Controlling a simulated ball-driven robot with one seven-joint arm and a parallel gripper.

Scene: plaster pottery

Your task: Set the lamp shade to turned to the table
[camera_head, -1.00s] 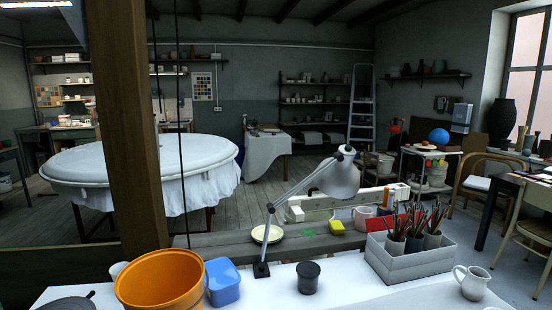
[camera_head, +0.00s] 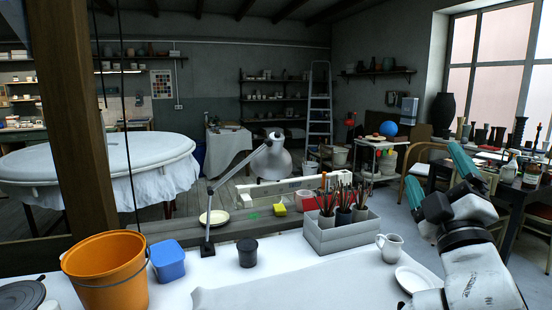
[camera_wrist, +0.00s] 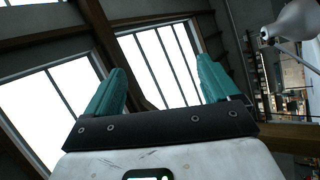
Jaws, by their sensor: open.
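The desk lamp has a grey shade (camera_head: 272,164) on a thin jointed arm. Its dark base (camera_head: 207,248) stands at the back edge of the white table (camera_head: 285,272). The shade's wide end appears to face downward in the head view; its opening is not clearly visible. The shade and part of the lamp arm also show at the upper right of the wrist view (camera_wrist: 298,21). My gripper (camera_head: 437,173) is raised at the right of the head view, well apart from the lamp. Its teal fingers are spread and empty, also in the wrist view (camera_wrist: 160,72).
An orange bucket (camera_head: 106,272), a blue tub (camera_head: 167,261) and a black jar (camera_head: 247,252) stand on the table left of centre. A grey box (camera_head: 341,236) of brushes, a white jug (camera_head: 390,247) and a plate (camera_head: 417,279) are on the right. A wooden post (camera_head: 85,130) rises at left.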

